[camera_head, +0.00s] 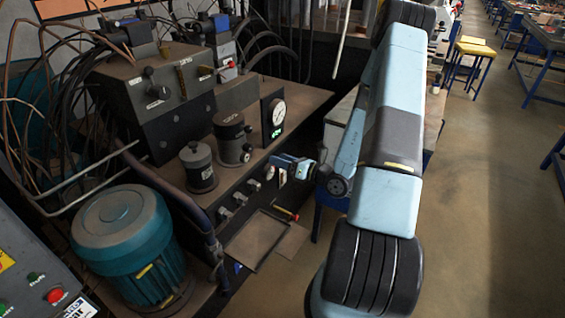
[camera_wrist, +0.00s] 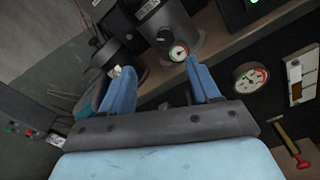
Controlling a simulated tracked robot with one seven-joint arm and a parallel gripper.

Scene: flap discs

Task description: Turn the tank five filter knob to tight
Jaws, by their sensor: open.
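A dark grey filter cylinder (camera_head: 232,138) stands on the brown tank top in the head view. In the wrist view, the cylinder (camera_wrist: 190,30) carries a small black knob (camera_wrist: 163,36) above a round gauge (camera_wrist: 179,51). The knob's setting is also unclear. My gripper (camera_wrist: 158,66) is open and empty, its two blue fingers apart and directed toward the cylinder, with the gauge beyond the right finger's tip. In the head view it is right of the cylinder, before the tank's front.
A shorter cylinder (camera_head: 198,168) stands left of the filter. A white pressure gauge (camera_head: 278,114) stands to its right. A red-handled valve (camera_head: 287,212) sticks out low on the front. A teal motor (camera_head: 122,245) is at left. Open floor (camera_head: 480,190) lies at right.

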